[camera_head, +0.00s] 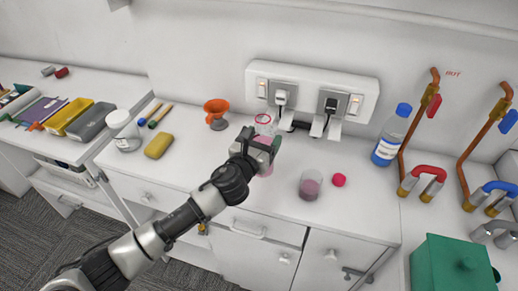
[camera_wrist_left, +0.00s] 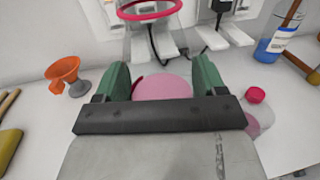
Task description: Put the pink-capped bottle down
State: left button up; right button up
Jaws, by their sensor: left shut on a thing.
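My left gripper (camera_head: 262,144) is shut on a clear bottle (camera_head: 265,121) with pink liquid and a pink ring round its open-looking top. In the left wrist view the green fingers (camera_wrist_left: 163,78) stand on either side of the bottle, and its pink liquid (camera_wrist_left: 162,88) shows between them. The bottle looks about upright over the white counter (camera_head: 240,195); I cannot tell if its base touches. A loose pink cap (camera_head: 339,180) lies on the counter to the right; it also shows in the wrist view (camera_wrist_left: 255,95). My right gripper is not in view.
A beaker of pink liquid (camera_head: 310,185) stands right of the bottle. An orange funnel (camera_head: 216,108) is on the left, a yellow sponge (camera_head: 158,146) farther left. A blue-capped bottle (camera_head: 391,136) stands at the right. Wall sockets (camera_head: 312,92) with plugs are behind. Counter between sponge and gripper is clear.

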pick_arm(q)
jog(key=shift+w+a+f, duration=0.4)
jog(key=shift+a, duration=0.25)
jog(key=shift+f+b, duration=0.45)
jog(key=shift+f, duration=1.7)
jog(key=o, duration=1.3)
jog(key=shift+o, duration=0.2)
jog(key=shift+a, duration=0.15)
jog(key=v, duration=1.2)
jog(key=shift+b, duration=0.45)
